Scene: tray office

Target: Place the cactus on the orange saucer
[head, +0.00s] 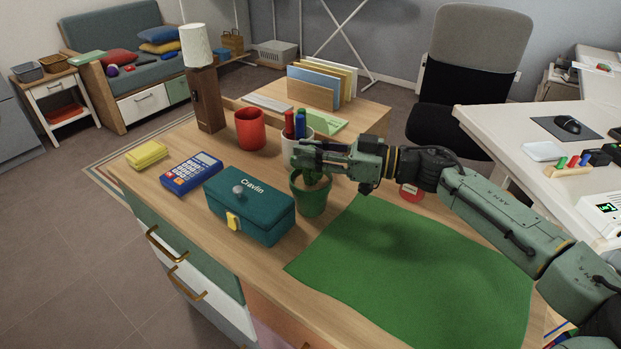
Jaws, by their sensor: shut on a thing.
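The cactus stands in a dark green pot (312,199) on the wooden desk, just right of the teal box and at the far left corner of the green mat. The pot looks upright; I cannot tell whether its base touches the desk. My gripper (308,158) comes in from the right above the pot and is shut on the cactus, hiding much of the plant. I see no clear orange saucer. A small red-orange round thing (411,193) with a pale mark lies below my arm, partly hidden by it; I cannot tell what it is.
A teal box (249,212) is close left of the pot. A white cup with pens (296,143) and a red mug (250,129) stand behind. A calculator (191,173) and yellow sponge (147,154) lie left. The green mat (420,275) is bare.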

